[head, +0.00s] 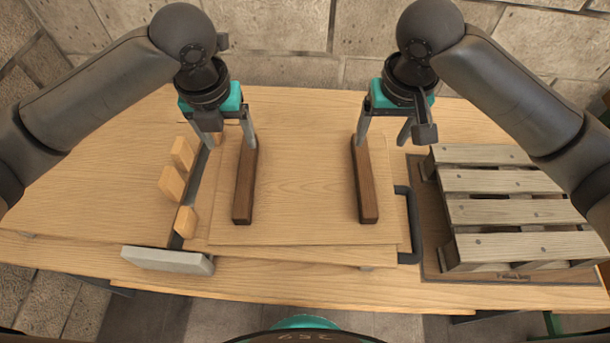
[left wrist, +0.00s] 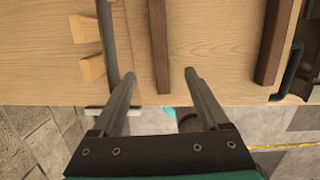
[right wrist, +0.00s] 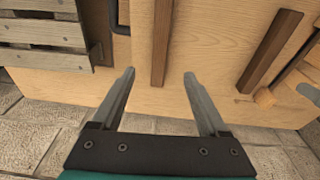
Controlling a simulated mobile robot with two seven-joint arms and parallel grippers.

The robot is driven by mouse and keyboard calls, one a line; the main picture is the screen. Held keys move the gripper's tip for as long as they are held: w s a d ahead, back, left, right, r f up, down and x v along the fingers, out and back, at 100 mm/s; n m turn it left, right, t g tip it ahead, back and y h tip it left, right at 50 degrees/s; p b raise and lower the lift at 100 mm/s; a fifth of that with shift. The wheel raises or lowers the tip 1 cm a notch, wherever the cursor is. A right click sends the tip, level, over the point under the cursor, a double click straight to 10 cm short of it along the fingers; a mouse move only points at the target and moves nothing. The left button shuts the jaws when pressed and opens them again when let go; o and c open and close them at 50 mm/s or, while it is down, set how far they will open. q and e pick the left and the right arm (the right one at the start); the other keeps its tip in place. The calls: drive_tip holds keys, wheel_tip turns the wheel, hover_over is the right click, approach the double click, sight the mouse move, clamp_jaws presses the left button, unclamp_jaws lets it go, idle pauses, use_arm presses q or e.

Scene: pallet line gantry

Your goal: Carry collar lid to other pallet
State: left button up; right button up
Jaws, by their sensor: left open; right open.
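The lid (head: 305,190) is a flat, pale wooden panel in the middle of the table, with two dark battens on top. The left batten (head: 244,185) also shows in the left wrist view (left wrist: 159,40), and the right batten (head: 364,180) in the right wrist view (right wrist: 162,45). My left gripper (head: 233,142) is open and empty near the left batten's far end. My right gripper (head: 384,138) is open and empty near the right batten's far end. In each wrist view the batten appears between the fingertips; contact cannot be told. What lies under the lid is mostly hidden.
A grey slatted pallet (head: 505,212) stands on a brown mat (head: 432,245) at right, its top bare. A black handle (head: 412,225) sits between lid and pallet. Wooden blocks (head: 172,184) and a grey bar (head: 168,260) lie left of the lid. A stone wall stands behind.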

sight(245, 172)
use_arm(q)
drive_tip(key=f, duration=0.5)
drive_tip(key=w+f, duration=0.1)
drive_tip(key=f, duration=0.4)
drive_tip(key=w+f, duration=0.1)
drive_tip(key=f, duration=0.4)
drive_tip(key=shift+w, duration=0.2)
use_arm(e)
drive_tip(key=f, duration=0.5)
drive_tip(key=w+f, duration=0.1)
drive_tip(key=f, duration=0.4)
drive_tip(key=w+f, duration=0.1)
drive_tip(key=f, duration=0.4)
drive_tip(key=shift+w, duration=0.2)
use_arm(q)
clamp_jaws()
use_arm(e)
clamp_jaws()
drive_tip(key=shift+r, duration=0.1)
